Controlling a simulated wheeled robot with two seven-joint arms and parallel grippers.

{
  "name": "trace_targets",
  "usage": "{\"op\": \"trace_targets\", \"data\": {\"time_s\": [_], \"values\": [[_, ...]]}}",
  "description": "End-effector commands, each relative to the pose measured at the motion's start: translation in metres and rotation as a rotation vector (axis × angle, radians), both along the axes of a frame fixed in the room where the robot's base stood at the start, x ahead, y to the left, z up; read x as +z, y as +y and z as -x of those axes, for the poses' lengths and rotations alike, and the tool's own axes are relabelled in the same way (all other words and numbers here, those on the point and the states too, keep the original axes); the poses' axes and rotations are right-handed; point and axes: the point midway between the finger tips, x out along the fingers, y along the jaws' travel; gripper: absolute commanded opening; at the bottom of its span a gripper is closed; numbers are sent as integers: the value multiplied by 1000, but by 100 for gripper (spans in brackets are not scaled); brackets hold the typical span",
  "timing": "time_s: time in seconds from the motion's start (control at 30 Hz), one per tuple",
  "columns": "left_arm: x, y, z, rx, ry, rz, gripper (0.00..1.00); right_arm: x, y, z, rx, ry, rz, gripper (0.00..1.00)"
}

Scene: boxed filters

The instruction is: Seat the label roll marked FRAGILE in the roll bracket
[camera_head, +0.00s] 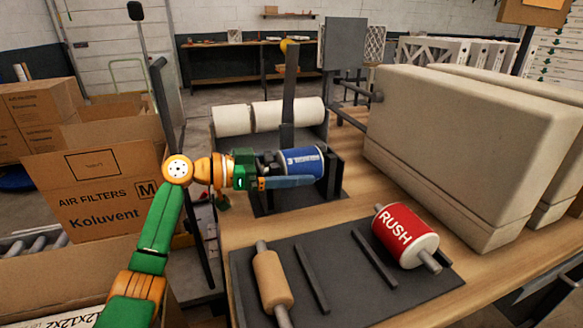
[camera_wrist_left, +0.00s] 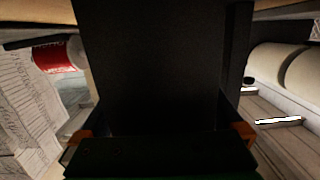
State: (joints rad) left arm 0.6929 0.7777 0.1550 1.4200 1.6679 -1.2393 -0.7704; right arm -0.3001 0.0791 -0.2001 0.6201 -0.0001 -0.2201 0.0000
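A blue label roll (camera_head: 303,162) with white lettering, too small to read fully, lies roughly level at the dark roll bracket (camera_head: 332,180). I cannot tell whether it is fully seated. My left gripper (camera_head: 291,175) comes from the left, with one finger along the roll's near side; the far finger is hidden. In the left wrist view its fingers (camera_wrist_left: 163,134) stand wide apart, with a dark surface filling the space between. Whether they press on the roll does not show. A red roll marked RUSH (camera_head: 404,236) lies on the dark mat (camera_head: 338,262). My right gripper is not in view.
A tan roll (camera_head: 272,278) lies on the mat's left part, between raised dark strips. White rolls (camera_head: 268,116) sit behind the bracket, near a tall dark post (camera_head: 290,90). Large beige blocks (camera_head: 468,140) stand at the right. An open filter carton (camera_head: 103,190) is at left.

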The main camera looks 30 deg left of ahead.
Motion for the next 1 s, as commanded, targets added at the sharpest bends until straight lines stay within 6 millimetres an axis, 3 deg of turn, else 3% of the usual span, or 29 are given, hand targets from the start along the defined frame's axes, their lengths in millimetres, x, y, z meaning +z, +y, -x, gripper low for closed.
{"op": "trace_targets", "data": {"time_s": [0.4, 1.0], "values": [[8, 44, 49, 2, -2, 0, 100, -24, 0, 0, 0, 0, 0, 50], [17, 46, 53, 1, -3, 1, 100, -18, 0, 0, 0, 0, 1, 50]]}}
